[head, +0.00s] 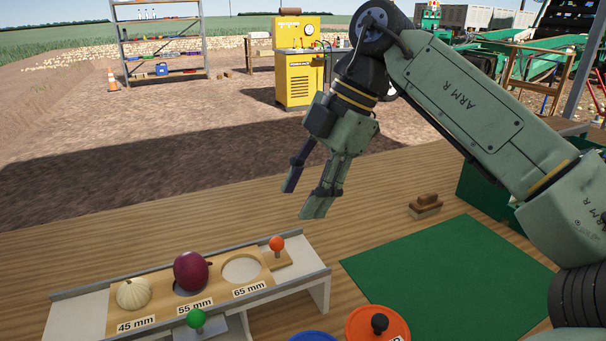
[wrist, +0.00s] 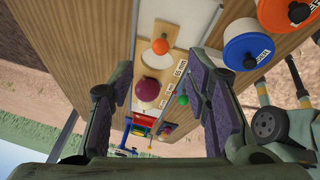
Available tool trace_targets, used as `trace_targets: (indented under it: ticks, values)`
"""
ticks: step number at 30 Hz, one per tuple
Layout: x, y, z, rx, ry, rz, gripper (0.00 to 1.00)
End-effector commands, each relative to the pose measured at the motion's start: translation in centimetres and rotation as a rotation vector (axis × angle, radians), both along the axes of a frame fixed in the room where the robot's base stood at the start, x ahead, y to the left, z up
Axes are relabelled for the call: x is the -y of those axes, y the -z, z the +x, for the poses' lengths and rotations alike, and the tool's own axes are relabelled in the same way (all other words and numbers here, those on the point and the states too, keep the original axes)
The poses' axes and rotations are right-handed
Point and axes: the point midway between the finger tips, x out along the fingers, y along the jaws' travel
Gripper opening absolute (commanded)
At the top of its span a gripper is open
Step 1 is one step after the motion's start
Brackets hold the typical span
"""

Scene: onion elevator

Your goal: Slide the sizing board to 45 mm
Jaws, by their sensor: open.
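The sizing board (head: 216,282) is a wooden plate with round holes, labelled 45 mm, 55 mm and 65 mm, lying in a grey-white railed chute. An orange ball knob (head: 276,243) stands at its right end; it also shows in the wrist view (wrist: 160,46). A green ball knob (head: 195,318) stands at the chute's front side. A pale onion (head: 133,294) sits at the 45 mm mark and a red onion (head: 191,271) at the 55 mm hole. The 65 mm hole looks empty. My gripper (head: 303,196) is open and empty, above and behind the orange knob.
An orange-lidded container (head: 377,327) and a blue-lidded one (wrist: 249,51) stand right of the chute. A green mat (head: 450,270) and a small wooden block (head: 426,206) lie farther right. The wooden table behind the chute is clear.

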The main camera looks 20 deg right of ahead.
Motion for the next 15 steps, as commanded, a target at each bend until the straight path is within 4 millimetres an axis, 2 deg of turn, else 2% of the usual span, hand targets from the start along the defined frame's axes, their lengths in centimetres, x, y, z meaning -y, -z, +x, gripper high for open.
trace_targets:
  ticks: [9, 15]
  values:
    - [-2.4, 5.2, 0.5, -0.002, -0.002, 0.002, 0.44]
    - [-3.4, 7.5, 0.8, -0.002, -0.001, 0.001, 0.44]
